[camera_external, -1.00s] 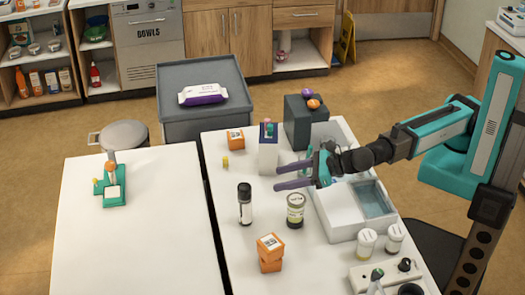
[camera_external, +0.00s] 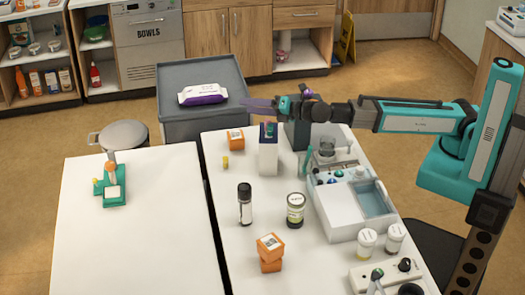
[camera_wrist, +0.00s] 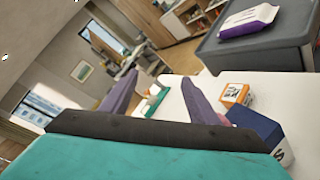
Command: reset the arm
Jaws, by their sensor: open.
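My gripper (camera_external: 260,104) is raised above the back of the white table in the external view, with its purple fingers pointing left. In the wrist view my gripper (camera_wrist: 160,80) shows two purple fingers set apart with nothing between them. My arm reaches in roughly level from the right. Below the fingers stands a white and dark blue box (camera_external: 268,156), which also shows at lower right in the wrist view (camera_wrist: 262,132). I cannot tell the exact gap between them.
A wipes pack (camera_external: 203,94) lies on the grey bin (camera_external: 180,128) behind. An orange box (camera_external: 235,139), a black bottle (camera_external: 245,205), a jar (camera_external: 295,209) and a white tray unit (camera_external: 340,228) stand on the table. The left table (camera_external: 150,235) is mostly bare.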

